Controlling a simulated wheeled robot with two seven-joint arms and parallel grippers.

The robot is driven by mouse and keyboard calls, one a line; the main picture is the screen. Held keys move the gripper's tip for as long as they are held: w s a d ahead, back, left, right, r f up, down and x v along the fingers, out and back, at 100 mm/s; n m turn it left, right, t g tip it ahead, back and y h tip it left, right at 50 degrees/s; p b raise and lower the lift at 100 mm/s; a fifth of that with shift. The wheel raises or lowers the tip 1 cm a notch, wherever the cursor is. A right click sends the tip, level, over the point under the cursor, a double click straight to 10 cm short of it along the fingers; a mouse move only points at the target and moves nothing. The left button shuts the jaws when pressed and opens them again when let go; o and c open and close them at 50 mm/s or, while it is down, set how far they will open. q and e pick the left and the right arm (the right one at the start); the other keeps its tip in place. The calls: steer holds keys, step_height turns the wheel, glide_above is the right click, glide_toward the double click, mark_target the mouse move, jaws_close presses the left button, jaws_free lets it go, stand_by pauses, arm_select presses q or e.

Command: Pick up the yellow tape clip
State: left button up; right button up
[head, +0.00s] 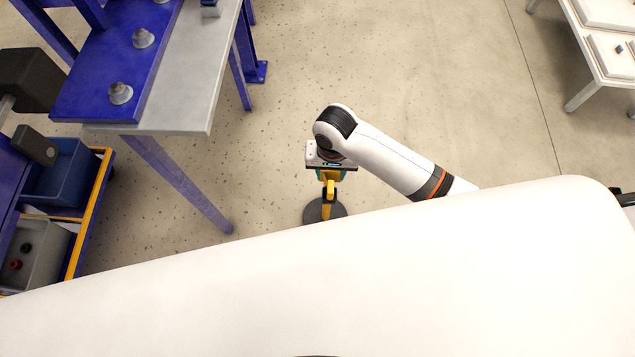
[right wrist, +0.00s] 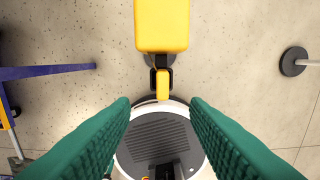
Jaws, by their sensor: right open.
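A yellow upright piece (head: 326,211) stands over a dark round base (head: 312,210) on the floor. It shows as a large yellow block (right wrist: 162,25) at the top of the right wrist view. A small yellow piece with black parts, seemingly the tape clip (right wrist: 163,86), sits just below the block there; it also shows in the head view (head: 330,188). My right gripper (head: 330,176) is open and points down over the yellow parts. In the right wrist view its green fingers (right wrist: 160,103) are apart, with the clip's lower end between their tips in the picture. My left gripper is out of view.
A blue-and-grey workbench (head: 185,75) stands at upper left, with a cart holding bins (head: 60,175) below it. A white table (head: 600,40) is at upper right. Another post's round base (right wrist: 293,62) stands right in the wrist view. Open floor lies between.

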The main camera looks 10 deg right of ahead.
mark_target(331, 187)
steer(key=f, duration=0.3)
steer(key=f+b, duration=0.1)
steer(key=f, duration=0.2)
steer(key=shift+s+d, duration=0.1)
steer(key=shift+d, duration=0.1)
steer(key=shift+f, duration=0.6)
step_height(331, 187, down, 4)
steer(key=shift+r+b, duration=0.15)
steer(key=shift+b, duration=0.4)
steer(key=shift+f, duration=0.45)
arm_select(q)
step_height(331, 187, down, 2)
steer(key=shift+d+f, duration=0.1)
arm_select(e)
jaws_close()
